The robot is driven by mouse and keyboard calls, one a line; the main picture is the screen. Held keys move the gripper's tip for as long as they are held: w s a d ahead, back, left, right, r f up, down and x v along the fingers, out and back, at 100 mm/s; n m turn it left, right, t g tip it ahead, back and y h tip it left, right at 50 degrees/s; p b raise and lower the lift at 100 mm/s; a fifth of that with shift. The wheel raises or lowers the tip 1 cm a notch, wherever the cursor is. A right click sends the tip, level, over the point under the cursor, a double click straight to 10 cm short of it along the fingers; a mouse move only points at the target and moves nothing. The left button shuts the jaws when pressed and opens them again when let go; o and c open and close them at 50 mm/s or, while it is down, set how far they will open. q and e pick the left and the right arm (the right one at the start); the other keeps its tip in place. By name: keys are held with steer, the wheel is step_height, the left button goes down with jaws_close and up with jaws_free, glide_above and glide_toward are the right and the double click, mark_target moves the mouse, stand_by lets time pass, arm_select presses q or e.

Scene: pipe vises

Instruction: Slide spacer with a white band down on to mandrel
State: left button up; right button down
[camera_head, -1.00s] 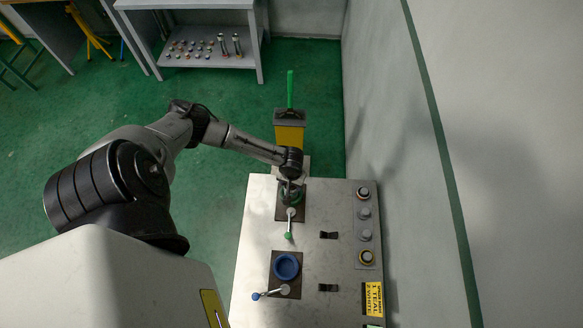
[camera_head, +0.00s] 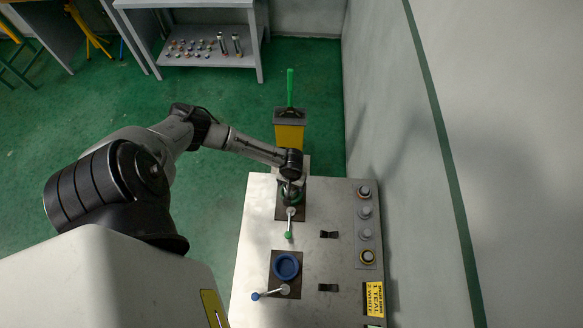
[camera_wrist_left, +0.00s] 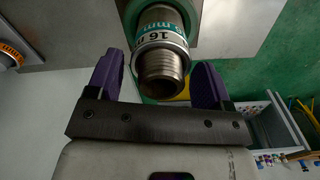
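The mandrel (camera_wrist_left: 163,83), a metal cylinder with a threaded end, stands at the green vise (camera_head: 289,215) on the steel bench. In the left wrist view a ring with a white band (camera_wrist_left: 161,43), marked with digits, is around the mandrel behind its threaded end. A teal band with "mm" lettering adjoins it. My left gripper (camera_wrist_left: 158,72) also shows in the head view (camera_head: 290,188), over the vise. Its purple fingers stand apart on either side of the mandrel, with a visible gap at the left finger. The white-band spacer is largely hidden by my wrist in the head view.
A second vise with a blue ring (camera_head: 286,267) is nearer on the bench. Several round parts (camera_head: 365,212) line the bench's right side, beside a yellow-black sign (camera_head: 373,299) and the wall. A yellow box (camera_head: 289,133) with a green handle stands behind.

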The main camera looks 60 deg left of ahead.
arm_select(q)
steer(key=shift+o, duration=1)
step_height(320, 180, up, 14)
steer(key=shift+f, duration=0.1)
stand_by(0.4)
